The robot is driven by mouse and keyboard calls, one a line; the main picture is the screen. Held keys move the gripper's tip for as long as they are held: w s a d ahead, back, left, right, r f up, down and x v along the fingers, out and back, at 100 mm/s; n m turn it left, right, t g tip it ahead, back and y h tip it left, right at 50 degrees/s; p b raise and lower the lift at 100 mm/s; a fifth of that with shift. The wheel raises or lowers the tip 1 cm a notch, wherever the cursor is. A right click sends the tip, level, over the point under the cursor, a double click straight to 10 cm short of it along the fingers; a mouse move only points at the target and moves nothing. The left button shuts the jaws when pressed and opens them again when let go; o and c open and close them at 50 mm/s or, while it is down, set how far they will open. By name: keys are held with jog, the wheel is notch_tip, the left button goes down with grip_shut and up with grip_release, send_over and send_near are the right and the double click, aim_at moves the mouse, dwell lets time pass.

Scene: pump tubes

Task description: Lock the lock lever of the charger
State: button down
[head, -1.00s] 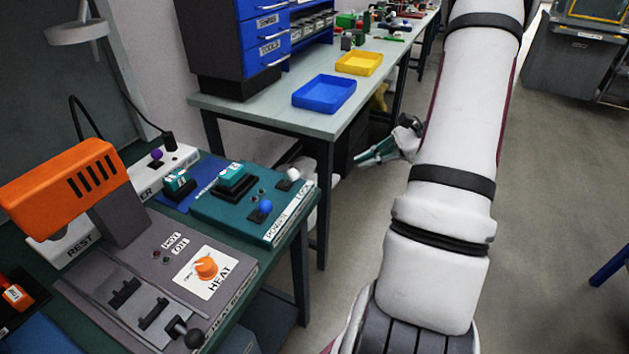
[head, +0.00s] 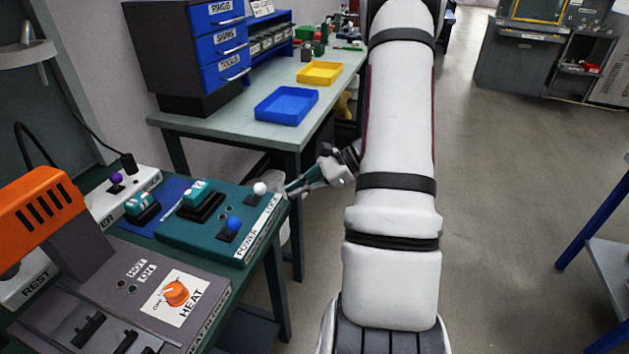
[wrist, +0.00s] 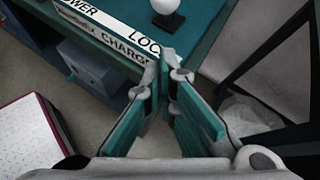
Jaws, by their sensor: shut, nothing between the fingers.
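The charger (head: 180,236) is a teal box on the green bench at the left, with POWER and LOCK on its white front label. Its lock lever (head: 260,189) has a white ball knob at the right end by LOCK; the knob also shows at the top of the wrist view (wrist: 166,6). A blue-knobbed lever (head: 234,224) sits by POWER. My gripper (head: 289,189) is shut and empty, just right of the charger's right end. In the wrist view my fingertips (wrist: 171,67) point at the LOCK end of the front face, short of the white knob. Contact cannot be told.
An orange heat tool (head: 40,215) and a grey heater unit (head: 125,300) stand nearer on the bench. A second table with a blue tray (head: 286,104) and a yellow tray (head: 320,73) is behind. Open floor lies right of my arm.

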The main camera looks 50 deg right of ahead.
aim_at(259, 192)
jog(key=shift+w+a+r, duration=0.3)
jog(key=shift+w+a, duration=0.25)
jog(key=shift+a, duration=0.2)
jog(key=shift+w+a+r, duration=0.25)
jog(key=shift+w+a, duration=0.25)
jog(key=shift+a, duration=0.2)
jog(key=shift+r, duration=0.1)
jog(key=shift+w+r+g+p, duration=0.15)
jog(key=shift+g+p, duration=0.15)
jog(key=shift+p, duration=0.25)
